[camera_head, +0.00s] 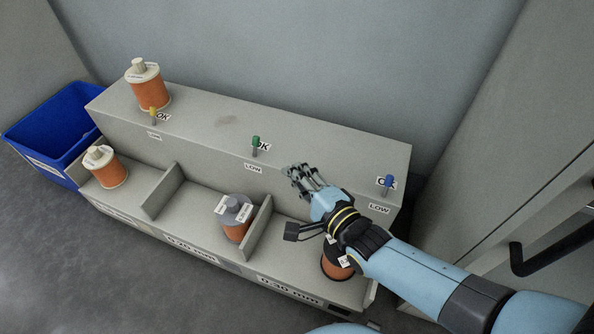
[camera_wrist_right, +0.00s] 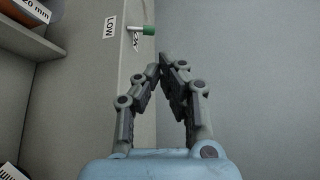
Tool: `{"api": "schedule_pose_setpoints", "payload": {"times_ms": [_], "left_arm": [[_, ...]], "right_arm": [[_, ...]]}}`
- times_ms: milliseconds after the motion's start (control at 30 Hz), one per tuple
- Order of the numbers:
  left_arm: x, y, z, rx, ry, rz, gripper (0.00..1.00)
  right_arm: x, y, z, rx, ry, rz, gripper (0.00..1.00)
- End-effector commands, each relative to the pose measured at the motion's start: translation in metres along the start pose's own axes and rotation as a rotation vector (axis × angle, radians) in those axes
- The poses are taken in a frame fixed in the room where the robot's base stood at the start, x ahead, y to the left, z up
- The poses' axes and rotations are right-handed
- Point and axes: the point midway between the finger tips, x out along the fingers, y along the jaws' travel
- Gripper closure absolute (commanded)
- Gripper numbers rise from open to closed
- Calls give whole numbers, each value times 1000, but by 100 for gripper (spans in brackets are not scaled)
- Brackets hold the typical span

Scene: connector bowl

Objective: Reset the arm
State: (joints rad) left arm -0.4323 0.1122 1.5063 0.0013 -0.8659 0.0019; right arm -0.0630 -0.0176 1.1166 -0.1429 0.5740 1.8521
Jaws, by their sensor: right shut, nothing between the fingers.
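My right gripper (camera_head: 296,174) is shut and empty. It is over the grey bench between the green lever (camera_head: 255,143) and the blue lever (camera_head: 387,182), with the arm reaching in from the lower right. In the right wrist view the fingertips (camera_wrist_right: 164,66) come close together with nothing between them. The green lever (camera_wrist_right: 148,30) shows there just above the fingertips, beside a LOW label. My left gripper is not in view.
A stepped grey bench (camera_head: 300,142) has divided bays. Orange spools stand on the upper step (camera_head: 150,92), in the left bay (camera_head: 112,172), in the middle bay (camera_head: 236,230), and partly under my right arm (camera_head: 332,266). A blue bin (camera_head: 48,125) stands left; a yellow lever (camera_head: 153,116) is on top.

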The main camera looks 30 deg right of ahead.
Motion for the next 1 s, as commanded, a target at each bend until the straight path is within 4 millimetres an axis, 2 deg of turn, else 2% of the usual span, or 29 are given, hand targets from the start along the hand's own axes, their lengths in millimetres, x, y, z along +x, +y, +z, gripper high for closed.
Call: {"api": "schedule_pose_setpoints", "payload": {"times_ms": [500, 600, 667, 767, 867, 1000], "left_arm": [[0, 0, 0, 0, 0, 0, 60], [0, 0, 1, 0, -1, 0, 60], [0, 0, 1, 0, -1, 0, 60], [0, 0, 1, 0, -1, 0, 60], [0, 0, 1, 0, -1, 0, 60], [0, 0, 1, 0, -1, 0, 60]], "right_arm": [[-1, 1, 0, 0, 0, 1, 100], [-9, 7, -2, -1, 3, 17, 100], [-22, 17, -5, -5, 6, 39, 100], [-58, 36, -20, -34, 24, 116, 100], [-99, 72, -45, -235, 57, 326, 100], [-161, 117, -74, -624, -11, 678, 100]]}}
